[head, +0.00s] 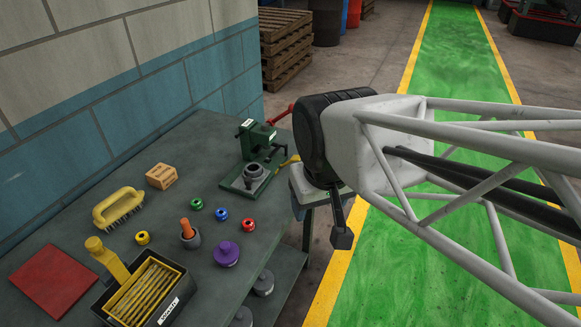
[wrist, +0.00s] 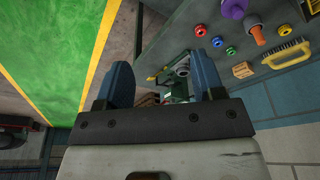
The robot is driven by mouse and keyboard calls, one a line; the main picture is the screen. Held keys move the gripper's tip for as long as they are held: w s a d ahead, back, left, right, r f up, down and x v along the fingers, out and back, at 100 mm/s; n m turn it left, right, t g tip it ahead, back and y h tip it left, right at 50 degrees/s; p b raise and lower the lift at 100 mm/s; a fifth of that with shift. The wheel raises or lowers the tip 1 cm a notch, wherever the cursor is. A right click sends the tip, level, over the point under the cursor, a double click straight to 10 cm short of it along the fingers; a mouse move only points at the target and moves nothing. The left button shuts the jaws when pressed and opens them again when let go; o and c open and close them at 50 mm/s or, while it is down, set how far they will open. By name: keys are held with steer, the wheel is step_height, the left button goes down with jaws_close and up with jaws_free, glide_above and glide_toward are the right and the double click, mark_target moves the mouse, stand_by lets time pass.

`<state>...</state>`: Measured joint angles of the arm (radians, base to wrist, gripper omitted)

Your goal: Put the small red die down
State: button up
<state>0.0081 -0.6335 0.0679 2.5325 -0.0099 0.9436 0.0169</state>
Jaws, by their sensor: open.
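The small red die (head: 248,225) is a ring lying on the grey bench, near its front edge. It ends a row with a blue die (head: 221,213) and a green die (head: 196,203).
A green hand press (head: 250,180) with a red handle stands at the bench's far end. A purple knob (head: 227,253), an orange-handled tool (head: 187,230), a yellow die (head: 142,238), a brush (head: 118,207), a wooden block (head: 161,176) and a black bin (head: 148,292) share the bench.

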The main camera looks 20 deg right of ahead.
steer(key=shift+w, duration=0.1)
steer(key=m+g, duration=0.3)
steer(key=m, duration=1.2)
glide_above(248, 222)
steer(key=f, duration=1.6)
steer(key=shift+s+d+f, duration=0.2)
steer(key=shift+d+f, duration=0.05)
steer(key=shift+w+a+f+m, duration=0.2)
steer(key=shift+w+f+m, duration=0.1)
steer(key=shift+f, duration=0.15)
steer(key=shift+f, duration=1.25)
